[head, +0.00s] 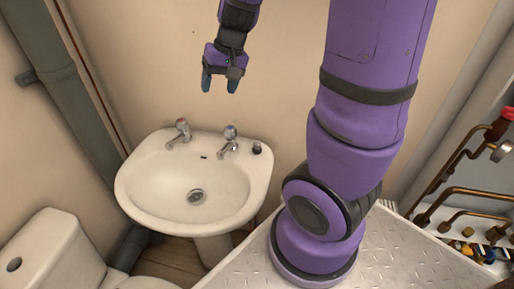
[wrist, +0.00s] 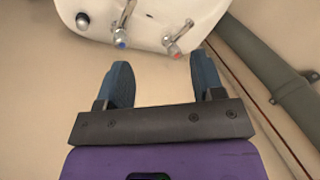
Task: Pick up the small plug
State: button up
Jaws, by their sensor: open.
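The small plug (head: 257,148) is a small dark piece on the right back corner of the white sink (head: 140,190), beside the right tap. In the wrist view the plug (wrist: 83,20) shows as a dark round thing near the top left, on the sink rim. My gripper (head: 220,86) is open and empty, in the air in front of the wall, above the back of the sink. In the wrist view my gripper's two blue fingers (wrist: 163,82) stand wide apart with only the wall between them. The plug is apart from the fingers.
Two taps stand at the sink's back: the right tap (head: 229,137) is close to the plug, the left tap (head: 181,130) further off. A toilet (head: 50,250) is at lower left. A grey pipe (head: 75,105) runs down the left wall. Copper pipes (head: 455,190) are at right.

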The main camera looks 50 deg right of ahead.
jog(key=w+d+f+m+g, duration=0.1)
jog(key=w+d+f+m, duration=0.2)
jog(key=d+f, duration=0.6)
jog(key=m+g+h, duration=0.1)
jog(key=h, duration=0.2)
send_near(257, 142)
jog(key=shift+w+a, duration=0.1)
jog(key=shift+a, duration=0.15)
jog(key=shift+d+f+m, duration=0.15)
jog(key=shift+f+m, duration=0.15)
jog(key=shift+f, duration=0.1)
jog(key=shift+d+f, duration=0.2)
jog(key=shift+f, duration=4.95)
jog(key=shift+c, duration=0.4)
jog(key=c, duration=0.9)
